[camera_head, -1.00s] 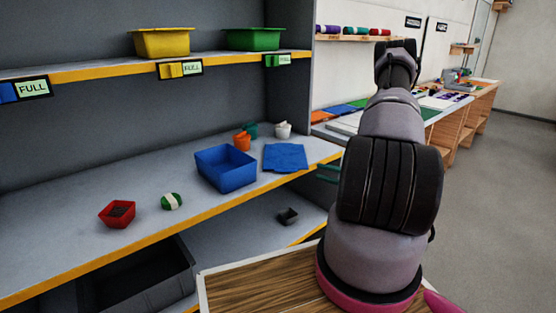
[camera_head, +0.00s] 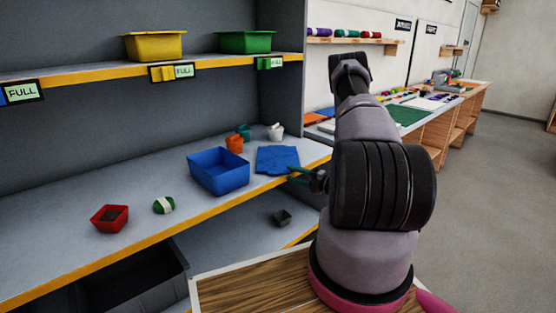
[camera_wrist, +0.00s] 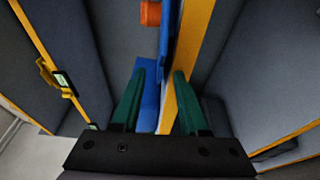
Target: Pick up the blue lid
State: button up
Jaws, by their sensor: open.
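The blue lid (camera_head: 278,160) lies flat on the middle shelf, near its front edge, to the right of a blue bin (camera_head: 219,172). My gripper (camera_head: 292,175) is open, its green fingers pointing left at the lid's front right side, by the shelf's edge. I cannot tell from the head view whether they touch it. In the wrist view my gripper (camera_wrist: 160,74) has its two fingers apart. Blue surfaces and the yellow shelf edge show between and beyond them; which blue part is lid and which is bin is unclear.
An orange pot (camera_head: 235,144), a teal pot (camera_head: 243,131) and a white pot (camera_head: 276,132) stand behind the lid. A red bin (camera_head: 110,218) and a green-and-white roll (camera_head: 163,205) are at the left. The shelf's yellow edge (camera_head: 205,220) runs along the front.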

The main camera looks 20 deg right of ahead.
jog(key=shift+w+a, duration=0.1)
jog(key=shift+w, duration=0.05)
grip_shut()
dwell(1.4)
